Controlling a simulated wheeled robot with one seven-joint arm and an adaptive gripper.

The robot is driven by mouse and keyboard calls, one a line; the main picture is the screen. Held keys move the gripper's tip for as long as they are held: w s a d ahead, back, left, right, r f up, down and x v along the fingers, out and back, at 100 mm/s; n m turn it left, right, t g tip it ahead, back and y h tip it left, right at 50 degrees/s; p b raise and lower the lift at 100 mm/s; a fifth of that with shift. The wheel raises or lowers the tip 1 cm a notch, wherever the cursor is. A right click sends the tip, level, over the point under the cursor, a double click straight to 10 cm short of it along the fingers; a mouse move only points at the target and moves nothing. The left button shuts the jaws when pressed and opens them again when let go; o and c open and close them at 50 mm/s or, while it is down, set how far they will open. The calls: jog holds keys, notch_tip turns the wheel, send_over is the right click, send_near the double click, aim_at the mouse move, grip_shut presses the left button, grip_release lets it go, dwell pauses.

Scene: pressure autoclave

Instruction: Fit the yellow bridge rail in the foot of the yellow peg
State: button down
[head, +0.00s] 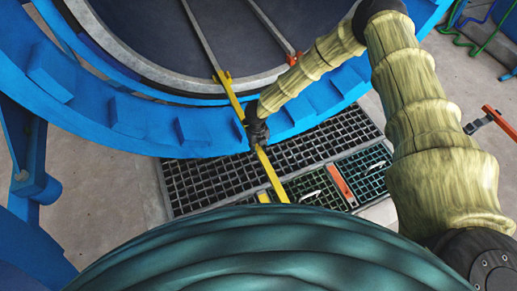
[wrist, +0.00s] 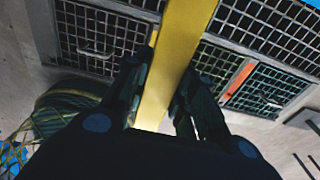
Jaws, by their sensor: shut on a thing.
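The yellow bridge rail (head: 268,168) is a long flat bar, held in my gripper (head: 259,141). In the head view it slants from the blue autoclave rim down over the floor grating. Its lower end goes out of sight behind the green rounded shape. In the wrist view the rail (wrist: 177,45) runs between the two dark fingers of my gripper (wrist: 160,98), which are shut on it. A yellow fork-like piece (head: 222,77) stands at the opening's lip, at the rail's upper end. It may be the yellow peg; I cannot tell whether the rail is seated in it.
The blue autoclave ring (head: 125,118) surrounds the dark opening. An orange piece (head: 293,59) sits at the second inner track. Metal grating (head: 215,182) with handled panels lies below. A small yellow piece (head: 263,197) and an orange bar (head: 342,184) show there. Bare floor lies left.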

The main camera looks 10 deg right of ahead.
jog(key=shift+f, duration=0.55)
jog(key=c, duration=1.1)
grip_release()
jog(key=shift+b, duration=0.3)
jog(key=r, duration=1.2)
jog(key=shift+w+a, duration=0.1)
jog(key=shift+w, duration=0.3)
jog(key=shift+f, duration=0.1)
